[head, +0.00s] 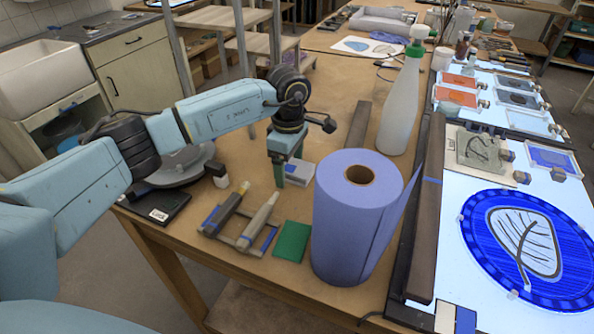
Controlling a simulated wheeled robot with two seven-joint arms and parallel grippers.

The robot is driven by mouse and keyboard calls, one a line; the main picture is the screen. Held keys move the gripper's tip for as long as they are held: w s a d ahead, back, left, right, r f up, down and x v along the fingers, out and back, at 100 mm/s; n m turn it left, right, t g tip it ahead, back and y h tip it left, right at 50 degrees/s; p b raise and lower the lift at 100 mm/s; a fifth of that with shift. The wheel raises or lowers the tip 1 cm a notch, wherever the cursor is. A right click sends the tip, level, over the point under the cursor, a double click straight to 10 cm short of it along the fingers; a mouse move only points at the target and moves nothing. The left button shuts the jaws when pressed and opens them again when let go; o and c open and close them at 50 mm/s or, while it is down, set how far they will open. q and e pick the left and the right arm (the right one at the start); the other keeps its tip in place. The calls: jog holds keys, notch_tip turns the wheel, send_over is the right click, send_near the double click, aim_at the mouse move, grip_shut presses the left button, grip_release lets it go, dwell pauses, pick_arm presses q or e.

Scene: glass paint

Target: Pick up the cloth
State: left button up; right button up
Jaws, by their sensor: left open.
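No thing in view is plainly a loose cloth. A large blue roll (345,225), of paper or cloth, stands upright on the wooden table with a loose edge hanging at its right side. A flat green pad (291,241) lies just left of it. My left gripper (284,172) points down behind the roll, beside a small white and grey-blue block or folded piece (298,173). Its jaws are open. The fingertips partly cover that piece, and I cannot tell whether they touch it. My right gripper is not in view.
A spray bottle (400,100) stands behind the roll. Brushes or tools lie on a small rack (240,224) at the front. A dark wooden bar (427,215) borders the lit panel, where a round blue glass piece with a leaf (482,245) lies. Bare table lies behind the gripper.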

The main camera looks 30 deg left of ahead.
aim_at(289, 165)
pick_arm(q)
jog(key=shift+c, duration=0.3)
jog(key=c, duration=1)
jog(key=shift+r, duration=0.1)
notch_tip(289, 165, up, 10)
jog(key=shift+f, duration=0.1)
